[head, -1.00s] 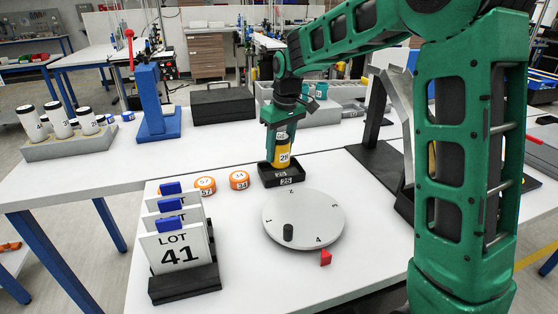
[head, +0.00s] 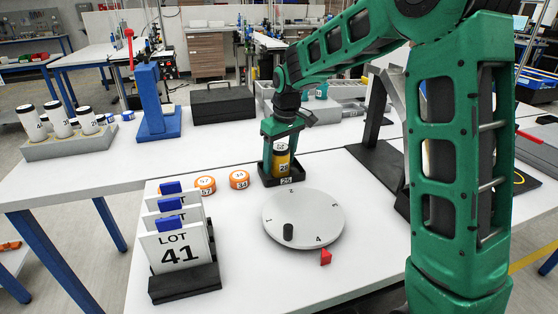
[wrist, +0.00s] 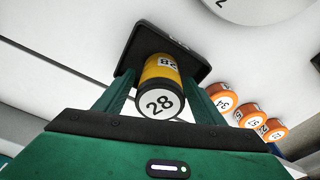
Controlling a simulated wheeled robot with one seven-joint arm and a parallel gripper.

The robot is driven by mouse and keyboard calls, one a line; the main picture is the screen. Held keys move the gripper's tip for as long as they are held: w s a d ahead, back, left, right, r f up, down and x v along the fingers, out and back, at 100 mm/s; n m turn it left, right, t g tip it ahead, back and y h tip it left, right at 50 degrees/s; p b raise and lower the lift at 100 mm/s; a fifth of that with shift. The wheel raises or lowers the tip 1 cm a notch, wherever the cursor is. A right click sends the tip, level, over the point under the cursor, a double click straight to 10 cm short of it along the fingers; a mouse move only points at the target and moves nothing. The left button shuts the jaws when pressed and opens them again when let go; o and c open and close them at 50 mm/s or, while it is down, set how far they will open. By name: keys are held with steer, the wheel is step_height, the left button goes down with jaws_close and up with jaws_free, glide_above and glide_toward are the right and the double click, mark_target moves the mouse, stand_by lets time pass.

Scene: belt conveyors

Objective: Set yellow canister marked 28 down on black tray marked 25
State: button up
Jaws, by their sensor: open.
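The yellow canister marked 28 (head: 281,163) stands upright on the black tray marked 25 (head: 287,182) in the head view. In the wrist view the canister (wrist: 160,72) shows its white top marked 28, with the dark tray (wrist: 193,62) behind it. My gripper (head: 279,152) is around the upper part of the canister from above. In the wrist view my gripper (wrist: 160,98) has a finger on each side of the canister, with visible gaps, and is open.
Orange round pucks (head: 239,179) lie left of the tray. A grey numbered turntable (head: 303,219) with a black knob is in front of it. A card rack marked LOT 41 (head: 183,250) stands at the front left. A grey open bin (head: 345,109) is behind.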

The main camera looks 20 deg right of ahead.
steer(key=r, duration=0.4)
steer(key=s+r, duration=0.1)
steer(key=r, duration=0.7)
steer(key=shift+s+d, duration=0.35)
steer(key=s+d+f+m, duration=0.25)
steer(key=s+d, duration=0.25)
steer(key=s, duration=0.4)
steer(key=s+d+f+m+g+h, duration=0.1)
steer(key=s+d+m, duration=0.2)
steer(key=s+d, duration=0.45)
steer(key=s+d+f+m, duration=0.2)
steer(key=s+d+m, duration=0.15)
steer(key=s, duration=0.65)
steer(key=s+f, duration=0.1)
steer(key=s, duration=0.3)
steer(key=s+f+m, duration=0.1)
steer(key=s+f, duration=0.1)
steer(key=s, duration=0.2)
steer(key=s+d+f+m, duration=0.1)
steer(key=s+f, duration=0.1)
steer(key=s, duration=0.2)
steer(key=shift+d+y, duration=0.1)
steer(key=shift+y, duration=0.2)
steer(key=shift+r, duration=0.1)
steer(key=shift+w+f+g, duration=0.3)
steer(key=shift+w+f, duration=0.05)
steer(key=shift+w, duration=0.45)
steer(key=shift+s+r, duration=0.1)
